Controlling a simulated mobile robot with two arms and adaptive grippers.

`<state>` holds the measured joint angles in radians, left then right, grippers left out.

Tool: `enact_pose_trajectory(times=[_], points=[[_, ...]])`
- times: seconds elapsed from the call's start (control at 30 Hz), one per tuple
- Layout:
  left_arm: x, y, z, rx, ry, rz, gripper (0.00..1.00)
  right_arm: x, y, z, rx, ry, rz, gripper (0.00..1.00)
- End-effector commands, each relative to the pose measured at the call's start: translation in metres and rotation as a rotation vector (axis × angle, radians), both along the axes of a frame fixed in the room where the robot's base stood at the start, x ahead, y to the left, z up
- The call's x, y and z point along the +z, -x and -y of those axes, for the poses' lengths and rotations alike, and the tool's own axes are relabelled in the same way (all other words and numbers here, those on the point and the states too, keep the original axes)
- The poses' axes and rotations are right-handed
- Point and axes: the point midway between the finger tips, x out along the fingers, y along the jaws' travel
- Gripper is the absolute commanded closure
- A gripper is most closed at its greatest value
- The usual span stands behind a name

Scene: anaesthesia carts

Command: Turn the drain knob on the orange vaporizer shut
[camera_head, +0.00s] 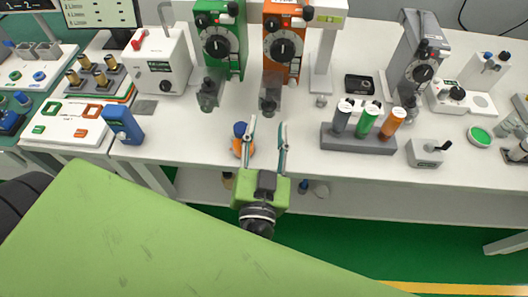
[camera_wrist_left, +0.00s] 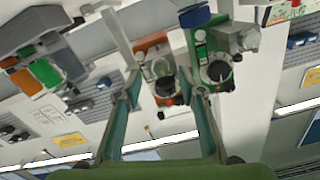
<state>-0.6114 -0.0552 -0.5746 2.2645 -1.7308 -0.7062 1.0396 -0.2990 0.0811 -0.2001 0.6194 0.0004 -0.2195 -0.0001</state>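The orange vaporizer (camera_head: 284,38) stands upright at the back of the white bench, with a round black dial and a clear block in front at its foot. It also shows in the left wrist view (camera_wrist_left: 151,45), tilted. Small dark knobs show near its top and front; I cannot tell which is the drain knob or its setting. My left gripper (camera_head: 267,123) is open and empty at the bench's front edge, in front of and below the vaporizer, apart from it. In the left wrist view its two fingers (camera_wrist_left: 160,78) are spread. My right gripper is not in view.
A green vaporizer (camera_head: 219,42) stands left of the orange one. A small orange bottle with a blue cap (camera_head: 240,130) is beside my left finger. A grey rack with three cylinders (camera_head: 350,143) is to the right. A blue device (camera_head: 122,125) is at left.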

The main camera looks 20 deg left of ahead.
Motion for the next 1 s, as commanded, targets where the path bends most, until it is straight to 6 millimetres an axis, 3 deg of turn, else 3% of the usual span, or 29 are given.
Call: enact_pose_trajectory(times=[0.2, 0.43, 0.67, 1.0], points=[[-0.002, 0.047, 0.015, -0.004, -0.002, -0.005, 0.63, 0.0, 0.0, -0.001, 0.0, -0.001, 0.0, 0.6], [-0.001, 0.08, 0.024, -0.001, -0.001, -0.003, 0.63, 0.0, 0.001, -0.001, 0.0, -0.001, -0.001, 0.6], [0.0, 0.088, 0.026, 0.0, 0.0, 0.0, 0.63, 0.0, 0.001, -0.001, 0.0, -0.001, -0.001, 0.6], [-0.005, 0.081, 0.019, 0.012, 0.003, 0.002, 0.63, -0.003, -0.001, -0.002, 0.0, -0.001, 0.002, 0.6]])
